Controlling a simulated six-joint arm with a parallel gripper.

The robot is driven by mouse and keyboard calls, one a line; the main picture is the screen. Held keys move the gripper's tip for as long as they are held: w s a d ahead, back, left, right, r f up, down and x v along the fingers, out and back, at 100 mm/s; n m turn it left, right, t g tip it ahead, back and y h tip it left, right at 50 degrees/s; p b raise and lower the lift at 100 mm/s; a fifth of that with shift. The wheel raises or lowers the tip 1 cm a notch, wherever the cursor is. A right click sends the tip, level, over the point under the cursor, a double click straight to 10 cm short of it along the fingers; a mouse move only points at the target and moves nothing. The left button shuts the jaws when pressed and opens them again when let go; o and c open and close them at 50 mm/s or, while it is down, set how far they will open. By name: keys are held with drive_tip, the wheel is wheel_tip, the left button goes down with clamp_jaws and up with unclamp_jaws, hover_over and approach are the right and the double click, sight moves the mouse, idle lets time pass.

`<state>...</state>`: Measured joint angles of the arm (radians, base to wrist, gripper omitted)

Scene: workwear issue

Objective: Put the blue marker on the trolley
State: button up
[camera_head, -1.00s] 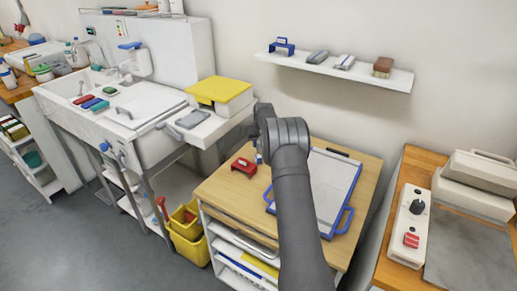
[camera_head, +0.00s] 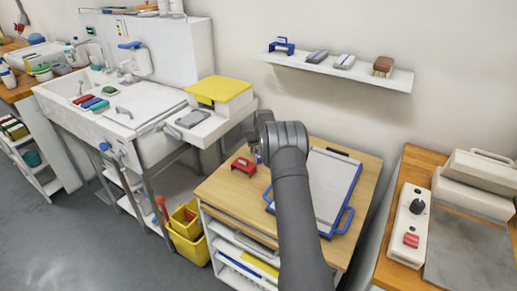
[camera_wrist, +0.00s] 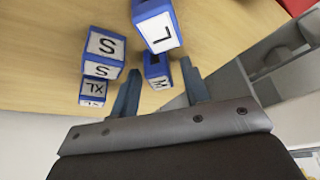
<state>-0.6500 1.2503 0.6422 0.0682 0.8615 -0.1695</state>
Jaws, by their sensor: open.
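Several blue blocks with white lettered faces stand together on a pale wooden top in the wrist view: an L marker (camera_wrist: 160,28), an M marker (camera_wrist: 157,70), an S marker (camera_wrist: 103,52) and an XL marker (camera_wrist: 94,91). My gripper (camera_wrist: 160,68) is open, with the M marker between or just beyond its fingertips; contact cannot be told. In the head view my gripper (camera_head: 261,148) is low over the wooden-topped unit (camera_head: 225,200), probably the trolley, and my arm hides most of the blocks.
A red bracket-like object (camera_head: 244,166) and a board with blue handles (camera_head: 333,183) lie on the wooden top. A wall shelf (camera_head: 335,72) is behind. A sink unit (camera_head: 150,128) stands left, a bench with a control box (camera_head: 408,230) right.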

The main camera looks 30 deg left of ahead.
drive_tip(key=v, duration=1.2)
drive_tip(key=x, duration=1.2)
drive_tip(key=shift+f, duration=0.15)
wheel_tip(320, 180, up, 2)
drive_tip(key=shift+r, duration=0.65)
